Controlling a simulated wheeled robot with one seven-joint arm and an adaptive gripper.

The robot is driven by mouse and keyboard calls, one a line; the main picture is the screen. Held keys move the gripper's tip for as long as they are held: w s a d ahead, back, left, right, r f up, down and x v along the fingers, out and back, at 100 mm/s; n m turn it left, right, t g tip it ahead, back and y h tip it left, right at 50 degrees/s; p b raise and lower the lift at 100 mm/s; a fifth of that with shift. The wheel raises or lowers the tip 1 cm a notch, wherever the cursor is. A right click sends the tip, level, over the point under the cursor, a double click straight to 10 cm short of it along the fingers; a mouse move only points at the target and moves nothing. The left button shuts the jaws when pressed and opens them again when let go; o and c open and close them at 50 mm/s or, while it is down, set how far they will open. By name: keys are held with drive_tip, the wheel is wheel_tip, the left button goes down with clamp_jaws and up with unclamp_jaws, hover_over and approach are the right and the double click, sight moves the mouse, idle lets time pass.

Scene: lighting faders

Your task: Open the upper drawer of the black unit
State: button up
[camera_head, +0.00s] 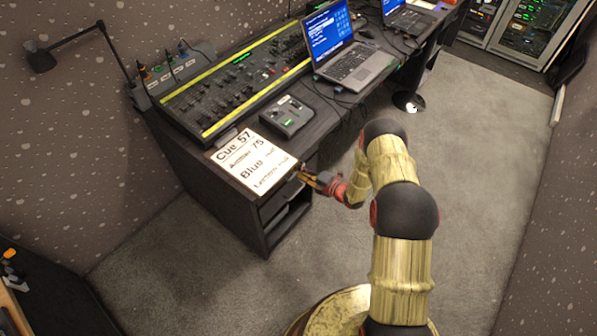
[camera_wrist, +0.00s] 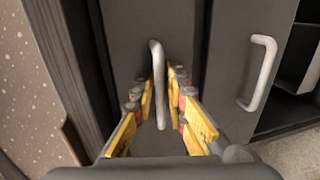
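The black unit (camera_head: 232,208) stands under the desk's near end, its front facing right in the head view. In the wrist view its fronts appear turned sideways. The upper drawer (camera_wrist: 128,45) looks closed and has a pale vertical bar handle (camera_wrist: 157,70). My gripper (camera_wrist: 160,92) is open, with its yellow fingers on both sides of this handle. Narrow gaps seem to show between the fingers and the bar. In the head view my gripper (camera_head: 304,178) is at the unit's front, hiding the handle. A second drawer (camera_wrist: 228,60) with its own handle (camera_wrist: 261,74) is to the right in the wrist view.
An open shelf space (camera_head: 287,224) is low in the unit. A cue sheet (camera_head: 250,161), a small black device (camera_head: 286,117), a fader console (camera_head: 235,85) and a laptop (camera_head: 345,52) lie on the desk. The carpet (camera_head: 480,130) to the right is clear.

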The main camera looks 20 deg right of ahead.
drive_tip(key=shift+c, duration=0.5)
clamp_jaws()
drive_tip(key=shift+s+d, duration=0.1)
drive_tip(key=f+p+v, duration=0.1)
drive_tip(key=f+v, duration=0.2)
drive_tip(key=v, duration=1.1)
drive_tip(key=s+f+p+v, duration=0.1)
drive_tip(key=f+v, duration=0.2)
drive_tip(key=v, duration=1.1)
drive_tip(key=shift+d+p, duration=0.3)
drive_tip(key=shift+d, duration=0.05)
drive_tip(key=shift+s, duration=0.15)
drive_tip(key=shift+o, duration=0.5)
unclamp_jaws()
drive_tip(key=shift+r, duration=0.1)
